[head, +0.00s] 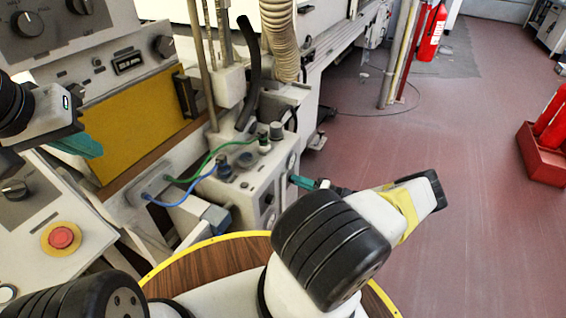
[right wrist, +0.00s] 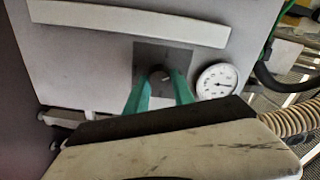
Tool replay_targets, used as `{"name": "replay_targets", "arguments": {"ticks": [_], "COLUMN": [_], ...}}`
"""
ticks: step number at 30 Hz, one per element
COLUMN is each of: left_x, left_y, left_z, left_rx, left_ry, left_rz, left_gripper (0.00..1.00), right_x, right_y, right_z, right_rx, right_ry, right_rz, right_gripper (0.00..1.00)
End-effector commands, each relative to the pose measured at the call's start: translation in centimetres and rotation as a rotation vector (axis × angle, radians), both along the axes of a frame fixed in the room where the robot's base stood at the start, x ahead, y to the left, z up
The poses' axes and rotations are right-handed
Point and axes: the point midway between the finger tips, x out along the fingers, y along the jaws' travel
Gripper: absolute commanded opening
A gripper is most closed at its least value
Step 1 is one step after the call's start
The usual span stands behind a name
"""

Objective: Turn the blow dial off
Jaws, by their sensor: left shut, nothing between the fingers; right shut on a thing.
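The blow dial (right wrist: 158,73) is a small dark round knob on a dark square plate, seen in the right wrist view. My right gripper (right wrist: 160,82) has its two teal fingers on either side of the knob and is shut on it. In the head view my right gripper (head: 301,182) reaches the side face of the pale machine box; I cannot make out the knob there. My left gripper (head: 86,146) is shut and empty at the left, in front of the yellow panel.
A round white gauge (right wrist: 217,80) sits just right of the dial. A pale bar (right wrist: 145,22) runs above it. Green and blue hoses (head: 186,187) cross the box top. A red stop button (head: 61,237) is at lower left. The floor (head: 450,130) at right is largely open.

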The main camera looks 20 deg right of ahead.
Motion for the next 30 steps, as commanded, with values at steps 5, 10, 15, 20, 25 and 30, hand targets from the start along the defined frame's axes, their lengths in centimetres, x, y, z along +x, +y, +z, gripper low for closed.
{"name": "replay_targets", "arguments": {"ticks": [5, 10, 15, 20, 25, 30], "left_x": [0.0, 0.0, 0.0, 0.0, 0.0, 0.0], "left_y": [0.0, 0.0, 0.0, 0.0, 0.0, 0.0], "left_z": [0.0, 0.0, 0.0, 0.0, 0.0, 0.0], "left_rx": [0.0, 0.0, 0.0, 0.0, 0.0, 0.0], "left_ry": [0.0, 0.0, 0.0, 0.0, 0.0, 0.0], "left_rz": [0.0, 0.0, 0.0, 0.0, 0.0, 0.0], "left_gripper": [0.0, 0.0, 0.0, 0.0, 0.0, 0.0], "right_x": [-0.07, -0.06, -0.05, -0.09, -0.07, -0.09], "right_y": [-0.06, -0.04, -0.03, -0.02, 0.02, 0.0], "right_z": [-0.08, -0.06, -0.03, -0.04, -0.01, -0.06], "right_rx": [-0.129, -0.252, -0.37, -0.47, -0.555, -0.613], "right_ry": [-0.108, -0.212, -0.313, -0.398, -0.47, -0.518], "right_rz": [-0.003, -0.003, -0.003, -0.003, -0.001, -0.001], "right_gripper": [0.0, 0.0, 0.0, 0.0, 0.0, 0.0]}}
